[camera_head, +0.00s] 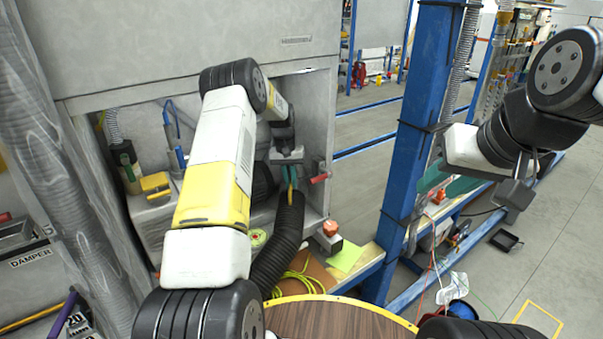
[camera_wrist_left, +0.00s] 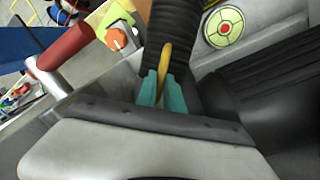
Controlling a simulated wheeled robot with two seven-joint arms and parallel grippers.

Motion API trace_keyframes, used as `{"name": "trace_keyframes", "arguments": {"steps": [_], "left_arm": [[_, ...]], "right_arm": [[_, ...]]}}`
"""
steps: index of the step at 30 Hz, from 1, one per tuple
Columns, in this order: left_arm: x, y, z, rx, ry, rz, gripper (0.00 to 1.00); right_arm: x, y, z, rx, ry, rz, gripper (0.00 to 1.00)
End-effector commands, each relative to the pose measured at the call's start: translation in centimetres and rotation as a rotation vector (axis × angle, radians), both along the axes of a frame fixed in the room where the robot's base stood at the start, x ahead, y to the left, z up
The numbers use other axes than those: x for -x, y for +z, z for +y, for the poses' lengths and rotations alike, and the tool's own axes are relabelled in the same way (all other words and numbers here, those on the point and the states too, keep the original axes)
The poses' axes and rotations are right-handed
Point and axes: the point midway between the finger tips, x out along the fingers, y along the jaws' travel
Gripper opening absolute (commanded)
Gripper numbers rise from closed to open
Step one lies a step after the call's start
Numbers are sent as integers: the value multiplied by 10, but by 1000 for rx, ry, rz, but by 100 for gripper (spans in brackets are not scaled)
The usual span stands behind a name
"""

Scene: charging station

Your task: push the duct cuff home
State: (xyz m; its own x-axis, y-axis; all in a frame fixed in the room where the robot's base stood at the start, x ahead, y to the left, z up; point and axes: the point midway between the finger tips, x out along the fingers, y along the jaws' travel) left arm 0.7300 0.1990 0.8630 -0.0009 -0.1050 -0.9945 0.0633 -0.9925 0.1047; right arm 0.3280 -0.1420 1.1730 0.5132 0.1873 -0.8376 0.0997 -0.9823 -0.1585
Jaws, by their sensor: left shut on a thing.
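A black corrugated duct (camera_head: 283,238) rises inside the open grey cabinet, its upper end just under my left gripper (camera_head: 289,178). In the left wrist view, the ribbed duct (camera_wrist_left: 173,38) runs away behind the fingers. The teal fingers of my left gripper (camera_wrist_left: 163,92) are shut on a narrow yellow tab (camera_wrist_left: 165,60) in front of the duct. I cannot tell how the tab joins the cuff, and the cuff's seating is hidden. My right gripper (camera_head: 452,184) is held over the bench at the right, its teal fingers apart and empty.
A red-handled lever (camera_head: 320,178) sits close right of my left gripper. A red-orange button box (camera_head: 328,236) stands on the ledge. Yellow cable (camera_head: 298,281) lies below the duct. A blue post (camera_head: 424,120) stands between my arms.

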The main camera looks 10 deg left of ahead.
Motion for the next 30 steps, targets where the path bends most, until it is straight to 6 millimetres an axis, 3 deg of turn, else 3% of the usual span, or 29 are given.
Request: {"name": "trace_keyframes", "arguments": {"steps": [3,4,7,18,25,30], "left_arm": [[-6,4,1,-2,2,-19,0],[-6,4,1,-2,2,-20,16],[-5,4,1,-2,2,-17,33],[-4,5,0,-1,1,-11,33],[-6,42,0,-2,1,-18,33],[28,42,-8,-2,-2,-11,33]], "right_arm": [[0,0,0,0,0,0,36],[0,0,0,0,0,0,36],[0,0,0,0,0,0,36],[0,0,0,0,0,0,36],[0,0,0,0,0,0,36],[0,0,0,0,0,0,36]]}}
